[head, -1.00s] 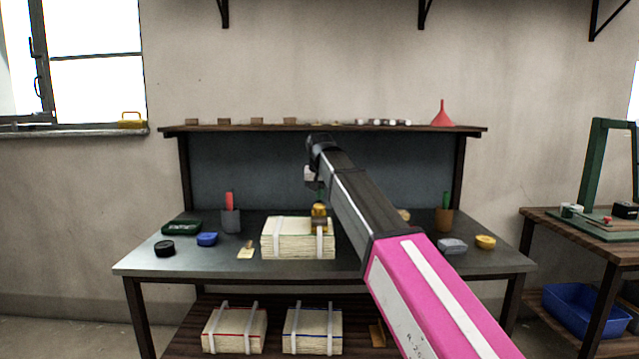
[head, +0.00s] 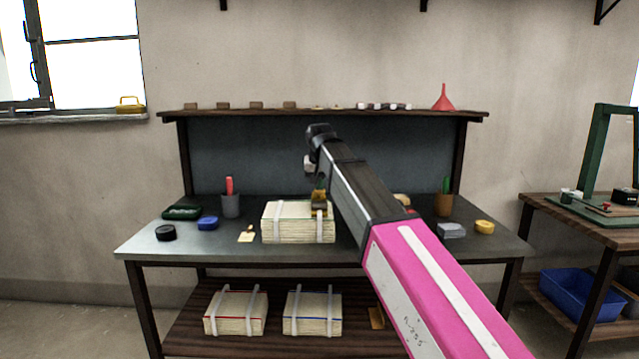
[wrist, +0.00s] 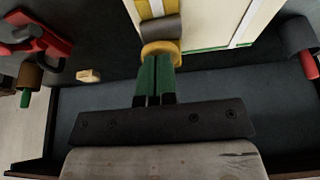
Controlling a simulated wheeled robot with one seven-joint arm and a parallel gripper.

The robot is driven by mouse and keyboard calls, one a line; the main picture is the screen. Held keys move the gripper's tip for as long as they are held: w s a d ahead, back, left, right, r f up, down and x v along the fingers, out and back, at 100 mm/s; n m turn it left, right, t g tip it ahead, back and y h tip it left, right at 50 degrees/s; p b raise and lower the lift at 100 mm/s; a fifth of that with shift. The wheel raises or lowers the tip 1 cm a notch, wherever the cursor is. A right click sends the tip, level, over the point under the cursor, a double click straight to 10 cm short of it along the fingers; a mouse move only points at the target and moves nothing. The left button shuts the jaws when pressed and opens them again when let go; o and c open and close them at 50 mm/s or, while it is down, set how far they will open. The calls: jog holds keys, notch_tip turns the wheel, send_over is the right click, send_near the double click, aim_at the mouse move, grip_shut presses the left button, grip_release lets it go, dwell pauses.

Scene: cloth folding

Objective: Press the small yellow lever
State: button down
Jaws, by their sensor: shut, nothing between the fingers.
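My gripper (wrist: 157,70) has green fingers that are shut together and empty. In the wrist view the fingertips end at a rounded yellow part (wrist: 161,47) beside a grey cylinder (wrist: 160,28); I cannot tell whether they touch. This yellow part sits at the edge of the strapped paper stack (wrist: 212,22). In the head view a small yellow and brown piece (head: 319,203) is at the stack's top right, just below my gripper (head: 320,184). I cannot tell for sure that it is the yellow lever.
The strapped stack (head: 285,225) stands mid-table. A red tool (wrist: 40,42) lies left in the wrist view. A grey cup (head: 231,206) and a brown cup (head: 444,206) stand towards the back. A shelf (head: 270,112) runs behind the table (head: 160,252).

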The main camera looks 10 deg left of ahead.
jog(key=shift+s+d+f, duration=0.1)
jog(key=shift+s+f, duration=0.1)
jog(key=shift+s, duration=0.05)
jog(key=f+t, duration=0.1)
jog(key=s+f+t, duration=0.1)
jog(key=t, duration=0.1)
jog(key=s+f+t+y, duration=0.1)
jog(key=f+t, duration=0.1)
jog(key=shift+s+d+f, duration=0.1)
jog(key=shift+d, duration=0.15)
dwell(0.5)
jog(key=shift+r, duration=0.9)
jog(key=s+d+r, duration=0.1)
jog(key=s+r, duration=0.5)
jog(key=r, duration=0.6)
jog(key=shift+d, duration=0.25)
